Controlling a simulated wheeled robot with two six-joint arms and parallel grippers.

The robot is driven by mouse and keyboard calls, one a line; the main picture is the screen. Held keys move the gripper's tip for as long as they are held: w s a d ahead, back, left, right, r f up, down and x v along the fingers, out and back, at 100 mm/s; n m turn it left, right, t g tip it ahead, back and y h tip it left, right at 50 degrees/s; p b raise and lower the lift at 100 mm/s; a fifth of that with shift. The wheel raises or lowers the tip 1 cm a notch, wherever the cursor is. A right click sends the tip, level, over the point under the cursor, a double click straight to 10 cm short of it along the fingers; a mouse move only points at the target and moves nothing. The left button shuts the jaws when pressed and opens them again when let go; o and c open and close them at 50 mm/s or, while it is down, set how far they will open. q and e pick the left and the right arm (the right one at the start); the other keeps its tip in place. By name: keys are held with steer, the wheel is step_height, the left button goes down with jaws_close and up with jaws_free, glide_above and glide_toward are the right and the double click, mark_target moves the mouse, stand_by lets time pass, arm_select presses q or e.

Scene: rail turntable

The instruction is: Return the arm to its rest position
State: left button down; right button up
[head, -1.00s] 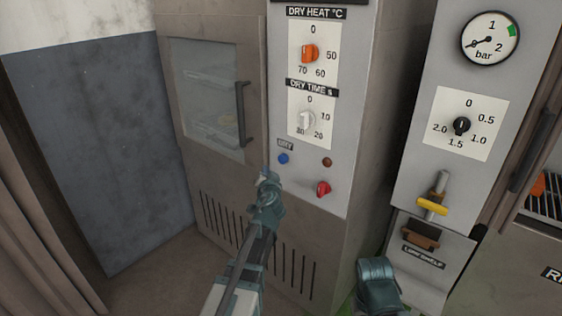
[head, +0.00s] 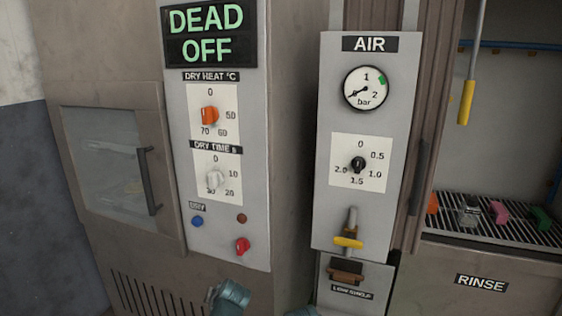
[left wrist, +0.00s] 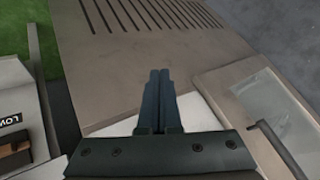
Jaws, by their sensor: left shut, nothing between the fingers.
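My left gripper (left wrist: 159,76) shows in the left wrist view with its two dark fingers together and nothing between them. The fingers point over the brown dryer cabinet (left wrist: 125,65), with its vent slots beyond them and its glass door at the right. In the head view a teal part of my arm shows at the bottom edge, below the dryer's control panel (head: 213,150). I cannot make out the fingertips there. My right gripper is not in view.
The panel carries an orange heat knob (head: 209,115), a white time knob (head: 216,180), a blue button (head: 197,221) and a red knob (head: 243,245). The AIR panel (head: 340,220) has a yellow-handled valve (head: 348,242). A rinse rack (head: 490,228) with small coloured items is at right.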

arm_select(q)
steer(key=s+d+f+m+g+h, duration=0.2)
steer(key=s+d+f+g, duration=0.15)
steer(key=s+d, duration=0.5)
steer(key=s+d+f+m+g+h, duration=0.15)
steer(key=s+d+f+g, duration=0.35)
steer(key=s, duration=0.7)
step_height(320, 180, up, 20)
steer(key=d+p, duration=0.1)
steer(key=p, duration=1.6)
steer(key=shift+w+f+t, duration=0.15)
steer(key=shift+w+t, duration=0.1)
steer(key=shift+t, duration=0.2)
steer(key=shift+h, duration=0.25)
steer(key=c, duration=1.6)
jaws_free()
